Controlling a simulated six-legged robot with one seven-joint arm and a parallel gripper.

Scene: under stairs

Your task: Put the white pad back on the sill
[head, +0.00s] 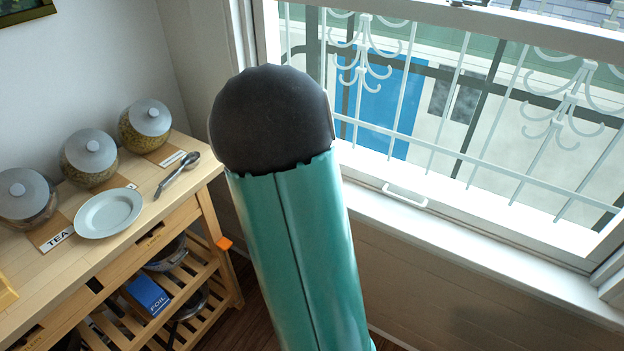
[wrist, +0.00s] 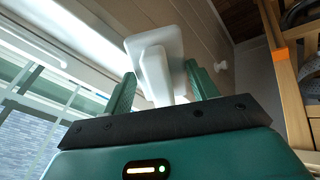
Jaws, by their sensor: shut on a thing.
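The white pad (wrist: 155,47) shows in the wrist view as a squarish plate with a thicker block on the near side. My gripper (wrist: 160,74) is shut on that block between its two green fingers. The pad is tilted in the picture and held out ahead of the fingers. The white window sill (head: 470,238) runs below the window at the right of the head view. A pale band, apparently the sill, shows at the upper left of the wrist view. My arm hides the gripper and pad in the head view.
A wooden cart (head: 190,210) stands at left with lidded jars (head: 89,158), a pale plate (head: 108,213) and a spoon (head: 178,174). An orange clip (head: 224,243) is on its corner. White bars (head: 405,90) cross the window. The visible sill looks largely clear.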

